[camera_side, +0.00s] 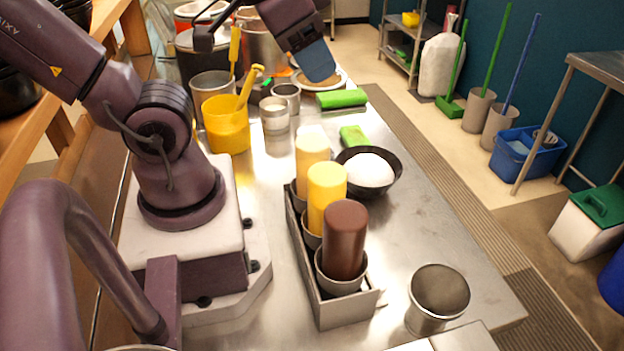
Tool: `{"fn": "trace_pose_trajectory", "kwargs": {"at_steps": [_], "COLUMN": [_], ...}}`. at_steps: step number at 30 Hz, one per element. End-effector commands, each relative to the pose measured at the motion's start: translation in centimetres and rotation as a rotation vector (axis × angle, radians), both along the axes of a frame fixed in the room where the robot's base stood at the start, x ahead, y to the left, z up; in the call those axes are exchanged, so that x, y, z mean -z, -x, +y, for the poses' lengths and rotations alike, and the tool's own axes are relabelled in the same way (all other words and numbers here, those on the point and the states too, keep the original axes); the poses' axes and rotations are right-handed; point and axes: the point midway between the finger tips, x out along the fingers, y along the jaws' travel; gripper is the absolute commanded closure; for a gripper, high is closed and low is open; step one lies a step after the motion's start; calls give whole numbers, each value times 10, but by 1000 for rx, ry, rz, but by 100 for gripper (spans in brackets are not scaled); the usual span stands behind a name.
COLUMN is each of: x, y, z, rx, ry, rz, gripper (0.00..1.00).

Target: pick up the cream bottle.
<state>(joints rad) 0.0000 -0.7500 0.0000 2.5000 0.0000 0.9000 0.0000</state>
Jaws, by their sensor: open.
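The cream bottle (311,152) is pale beige and stands upright in the far slot of a narrow metal rack (304,258). Its lower part is hidden by the rack and the yellow bottle (327,190) in front of it. A brown bottle (345,238) stands in the near slot. My gripper (318,66) is at the top of the picture, above the far part of the table. It is open and holds nothing that I can see. It is well apart from the cream bottle, beyond and above it.
A black bowl (395,161) with white contents stands right of the bottles. A yellow container (226,130) and metal cups (275,117) stand behind them. Green cloths (342,98) lie at the back. A metal cup (437,298) stands at the near right. The table's right side is clear.

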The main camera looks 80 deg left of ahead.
Motion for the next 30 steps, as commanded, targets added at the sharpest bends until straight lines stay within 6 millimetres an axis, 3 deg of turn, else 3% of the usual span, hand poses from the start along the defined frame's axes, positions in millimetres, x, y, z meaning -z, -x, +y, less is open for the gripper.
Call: {"fn": "trace_pose_trajectory", "kwargs": {"at_steps": [1,5,6,14,22,26,30], "x": [0,0,0,0,21,37,50], "y": [0,0,0,0,-12,-21,-28], "z": [0,0,0,-2,-27,-32,-30], "rx": [0,0,0,9,144,-44,-367], "ry": [0,0,0,0,50,129,173], "rz": [0,0,0,0,142,295,414], "gripper": [42,12,9,9,9,9,9]}}
